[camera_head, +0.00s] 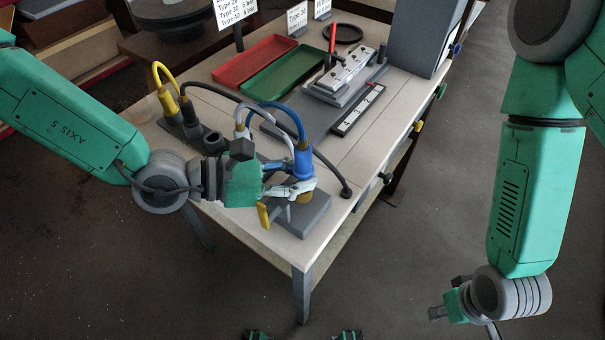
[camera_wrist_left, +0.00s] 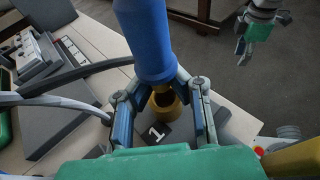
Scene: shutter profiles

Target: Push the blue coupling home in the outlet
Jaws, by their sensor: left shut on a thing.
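The blue coupling (camera_head: 304,164), with a blue hose from its top, is held upright in my left gripper (camera_head: 292,188). It also shows in the left wrist view (camera_wrist_left: 150,40), between the two fingers of my left gripper (camera_wrist_left: 164,92). The outlet, a brass socket (camera_wrist_left: 168,108) marked 1, stands on a grey block (camera_head: 306,218). The coupling's brass tip is at the outlet's mouth; part of the dark opening still shows. I cannot tell whether they touch. My right gripper (camera_wrist_left: 243,50) hangs empty off the table, its fingers apart.
Yellow (camera_head: 168,100) and black (camera_head: 189,115) couplings stand in a grey holder at the left. A black hose (camera_head: 325,160) arcs behind the blue coupling. Red (camera_head: 255,58) and green (camera_head: 285,78) trays and a clamp fixture (camera_head: 345,75) lie further back. The table's front edge is close.

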